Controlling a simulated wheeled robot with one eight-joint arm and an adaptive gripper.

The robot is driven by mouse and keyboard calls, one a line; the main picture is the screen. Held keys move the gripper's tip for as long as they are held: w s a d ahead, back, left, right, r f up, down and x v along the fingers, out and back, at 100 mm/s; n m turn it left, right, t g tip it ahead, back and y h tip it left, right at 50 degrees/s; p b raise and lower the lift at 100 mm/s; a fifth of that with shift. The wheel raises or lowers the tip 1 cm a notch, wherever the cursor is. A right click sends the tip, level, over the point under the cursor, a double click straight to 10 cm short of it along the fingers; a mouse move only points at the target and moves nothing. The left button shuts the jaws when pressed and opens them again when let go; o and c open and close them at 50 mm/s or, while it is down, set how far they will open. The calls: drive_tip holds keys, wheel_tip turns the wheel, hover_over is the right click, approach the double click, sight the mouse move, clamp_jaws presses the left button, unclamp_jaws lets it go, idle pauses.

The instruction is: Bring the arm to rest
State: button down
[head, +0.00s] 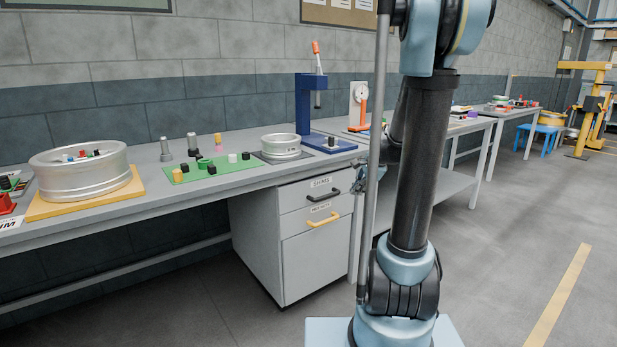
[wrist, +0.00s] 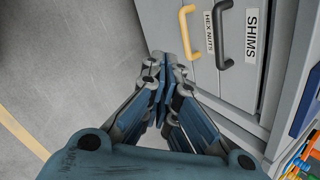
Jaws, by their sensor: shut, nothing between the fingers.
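My gripper (wrist: 165,72) shows in the wrist view with its fingers together and nothing between them. It is in front of the drawer cabinet (wrist: 160,25), close to its front face and near the drawer handles. In the head view my gripper (head: 358,184) is small and partly hidden behind my own arm and a thin pole. My arm (head: 425,160) stands upright at the right of the workbench, with its upper part cut off by the frame.
The grey workbench (head: 225,187) carries a large metal wheel (head: 80,172), a green mat (head: 215,172) with small parts, and a blue press (head: 305,105). The cabinet (head: 285,235) has a black handle (head: 323,195) and a yellow handle (head: 323,220). Open floor (head: 510,240) lies right.

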drive_tip(key=s+f+n+g+h, duration=0.1)
drive_tip(key=s+n, duration=0.7)
drive_tip(key=s, duration=0.8)
drive_tip(key=s+f+n+g+h, duration=0.1)
drive_tip(key=s+f+n, duration=0.3)
drive_tip(key=s, duration=1.2)
drive_tip(key=shift+d+n+g+h, duration=0.3)
drive_tip(key=shift+n+h, duration=0.5)
drive_tip(key=shift+n, duration=1.4)
drive_tip(key=shift+f, duration=0.1)
